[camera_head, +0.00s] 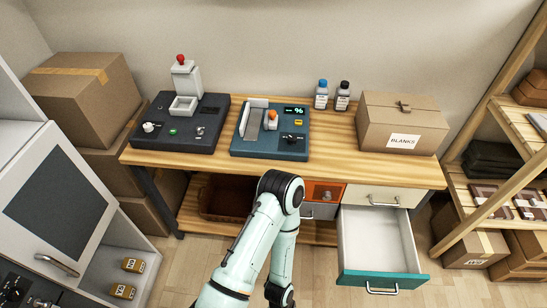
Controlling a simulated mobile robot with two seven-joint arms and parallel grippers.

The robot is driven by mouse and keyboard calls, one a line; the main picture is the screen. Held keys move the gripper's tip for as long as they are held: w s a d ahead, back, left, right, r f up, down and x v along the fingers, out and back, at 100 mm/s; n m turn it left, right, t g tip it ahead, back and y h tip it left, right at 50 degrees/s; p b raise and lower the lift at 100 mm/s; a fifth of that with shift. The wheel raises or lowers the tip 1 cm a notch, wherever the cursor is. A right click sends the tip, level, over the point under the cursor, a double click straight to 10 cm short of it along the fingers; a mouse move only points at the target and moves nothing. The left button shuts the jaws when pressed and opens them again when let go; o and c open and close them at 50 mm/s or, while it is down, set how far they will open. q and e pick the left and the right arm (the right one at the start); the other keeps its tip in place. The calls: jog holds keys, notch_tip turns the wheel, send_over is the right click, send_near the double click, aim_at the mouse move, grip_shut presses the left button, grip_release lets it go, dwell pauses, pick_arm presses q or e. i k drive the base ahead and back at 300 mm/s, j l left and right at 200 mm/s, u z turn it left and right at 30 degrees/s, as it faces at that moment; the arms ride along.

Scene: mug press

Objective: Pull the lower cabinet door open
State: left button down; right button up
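A white cabinet stands at the left edge of the head view. Its pale door (88,228) has a dark panel and a bar handle (57,265) near its lower edge. I cannot tell whether this is the lower door, or whether it is fully shut. An open compartment with two small yellow-brown boxes (122,291) shows to its lower right. One of my pale green arms rises from the bottom middle, bends at a black joint, and runs back down, well right of the cabinet. Neither gripper shows.
A wooden workbench (330,170) carries a dark press, a blue machine (270,146) and a BLANKS box (402,127). Its teal-fronted drawer (378,245) stands open to the right of my arm. Cartons (85,85) stand behind the cabinet. Floor (185,265) shows clear between cabinet and arm.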

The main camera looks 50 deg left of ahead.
aim_at(56, 212)
jog(key=k+j+u, duration=0.1)
jog(key=u, duration=3.45)
jog(key=j, duration=0.15)
